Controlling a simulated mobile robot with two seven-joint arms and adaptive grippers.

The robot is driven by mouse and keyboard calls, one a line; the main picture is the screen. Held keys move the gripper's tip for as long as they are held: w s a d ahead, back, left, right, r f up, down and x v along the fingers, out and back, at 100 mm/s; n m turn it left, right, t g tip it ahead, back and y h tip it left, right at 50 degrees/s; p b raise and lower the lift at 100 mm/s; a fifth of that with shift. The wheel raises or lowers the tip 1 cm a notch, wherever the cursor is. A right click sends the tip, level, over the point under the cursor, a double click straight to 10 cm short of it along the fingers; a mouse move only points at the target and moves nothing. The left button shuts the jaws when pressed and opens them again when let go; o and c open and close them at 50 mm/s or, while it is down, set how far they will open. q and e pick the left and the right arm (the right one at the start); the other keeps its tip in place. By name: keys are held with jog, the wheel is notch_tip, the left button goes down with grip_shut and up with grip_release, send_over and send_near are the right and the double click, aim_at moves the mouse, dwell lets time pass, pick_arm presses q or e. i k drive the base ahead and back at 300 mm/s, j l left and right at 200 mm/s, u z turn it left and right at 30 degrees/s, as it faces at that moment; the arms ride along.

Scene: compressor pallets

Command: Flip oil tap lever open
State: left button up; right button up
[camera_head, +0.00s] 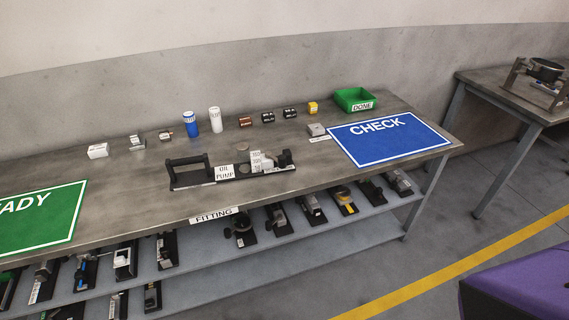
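A black pallet (189,184) with an upright handle at its left end lies on the grey table. It carries a white label (225,172) reading "OIL PUMP", other small white labels and a dark fitting (285,158) at its right end. I cannot make out an oil tap lever on it at this size, nor whether any lever is open or closed. Neither of my grippers is in view.
The table (300,198) also holds a blue CHECK mat (390,146), a green mat (45,225), a green DONE bin (345,97), bottles and small boxes. Several pallets fill the shelves below. A purple block (520,290) stands bottom right.

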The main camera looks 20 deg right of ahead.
aim_at(281, 160)
jog(key=z, duration=1.65)
jog(key=i+j, duration=0.2)
jog(key=i, duration=0.35)
